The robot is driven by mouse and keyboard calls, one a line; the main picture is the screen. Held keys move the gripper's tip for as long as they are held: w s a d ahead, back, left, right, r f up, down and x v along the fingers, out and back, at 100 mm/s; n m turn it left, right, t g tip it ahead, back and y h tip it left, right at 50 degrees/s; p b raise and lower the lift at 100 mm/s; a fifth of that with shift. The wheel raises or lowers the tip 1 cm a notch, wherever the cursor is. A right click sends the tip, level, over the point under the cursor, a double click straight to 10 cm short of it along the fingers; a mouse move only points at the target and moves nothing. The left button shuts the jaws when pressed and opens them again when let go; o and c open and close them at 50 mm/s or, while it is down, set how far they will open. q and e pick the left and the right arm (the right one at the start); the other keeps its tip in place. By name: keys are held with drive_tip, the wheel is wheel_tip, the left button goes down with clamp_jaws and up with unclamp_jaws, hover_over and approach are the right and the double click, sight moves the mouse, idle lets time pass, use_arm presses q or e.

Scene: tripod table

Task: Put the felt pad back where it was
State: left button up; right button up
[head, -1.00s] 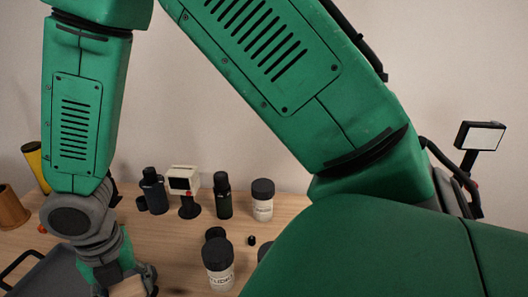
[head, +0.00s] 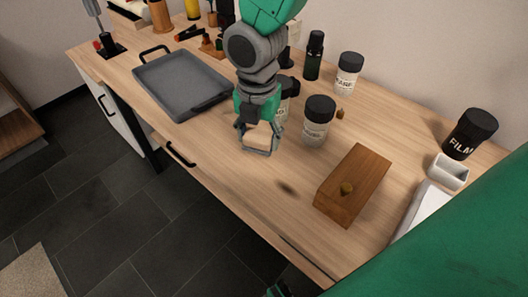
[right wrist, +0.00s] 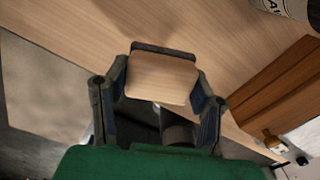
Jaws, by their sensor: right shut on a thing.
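My right gripper (head: 259,150) is shut on a small, light wood-toned block with rounded corners (head: 260,135), which I take to be the felt pad. The right wrist view shows this block (right wrist: 162,78) between both fingers (right wrist: 160,88), with a dark strip along its far edge. In the head view the gripper hangs above the front part of the table, and a dark shadow lies on the wood to its lower right. No felt face shows clearly.
A grey tray (head: 178,84) lies left of the gripper. Black-lidded jars (head: 316,122) stand just right of it. A brown wooden box with a brass knob (head: 360,172), a FILM jar (head: 468,135) and a white holder (head: 448,172) are further right. The tabletop (head: 225,160) in front is clear.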

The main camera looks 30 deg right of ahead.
sight(267, 158)
drive_tip(key=shift+f, duration=0.6)
drive_tip(key=f, duration=0.1)
drive_tip(key=d+f, duration=0.1)
drive_tip(key=f+b, duration=0.1)
drive_tip(key=f, duration=0.1)
drive_tip(key=shift+s+d, duration=0.15)
drive_tip(key=shift+d, duration=0.25)
drive_tip(key=shift+f, duration=0.15)
drive_tip(key=shift+a, duration=0.55)
drive_tip(key=o, duration=1.1)
drive_tip(key=shift+a, duration=0.2)
drive_tip(key=shift+d, duration=0.45)
drive_tip(key=shift+d+r, duration=0.1)
drive_tip(key=shift+r, duration=0.3)
drive_tip(key=r+p, duration=0.1)
drive_tip(key=r, duration=0.2)
drive_tip(key=r+p, duration=0.1)
drive_tip(key=r, duration=0.6)
drive_tip(key=shift+a+r+p, duration=0.35)
drive_tip(key=shift+a+p, duration=0.05)
drive_tip(key=shift+d+r, duration=0.1)
drive_tip(key=shift+r, duration=0.2)
use_arm(q)
drive_tip(key=shift+d+r, duration=0.25)
drive_tip(key=shift+r, duration=0.25)
drive_tip(key=shift+d+r, duration=0.2)
drive_tip(key=shift+r, duration=0.3)
use_arm(e)
drive_tip(key=shift+d+r, duration=0.1)
drive_tip(key=shift+d, duration=0.15)
